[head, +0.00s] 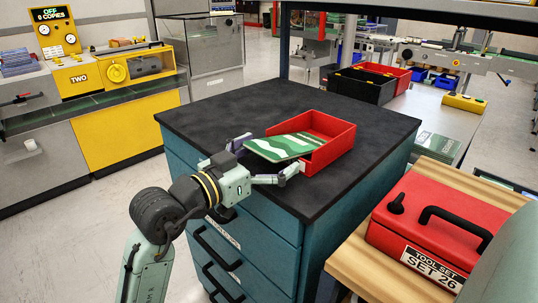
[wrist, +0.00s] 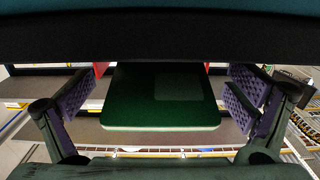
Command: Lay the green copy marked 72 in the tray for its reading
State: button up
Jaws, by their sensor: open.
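A flat green copy (head: 284,146) with pale wavy bands lies in the mouth of the red tray (head: 334,150) on the dark cabinet top, its near end sticking out toward my gripper. No number can be read on it. In the wrist view the copy (wrist: 160,108) shows as a dark green slab between my fingers, with a gap on each side. My gripper (head: 270,155) is open around its near end; the purple-padded fingers also show in the wrist view (wrist: 160,103). Bits of the red tray (wrist: 101,69) show behind the copy. The copy's far end is partly hidden.
The dark cabinet top (head: 225,110) is clear around the tray. A red tool box (head: 425,225) marked SET 26 stands on a wooden surface at right. Black and red bins (head: 360,85) stand behind. A yellow machine (head: 115,125) marked TWO is at left.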

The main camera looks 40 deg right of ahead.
jog(key=shift+r, duration=0.1)
jog(key=shift+r+p, duration=0.4)
jog(key=shift+p, duration=0.1)
jog(key=s+a+b, duration=0.1)
jog(key=a+b, duration=0.2)
jog(key=a, duration=0.9)
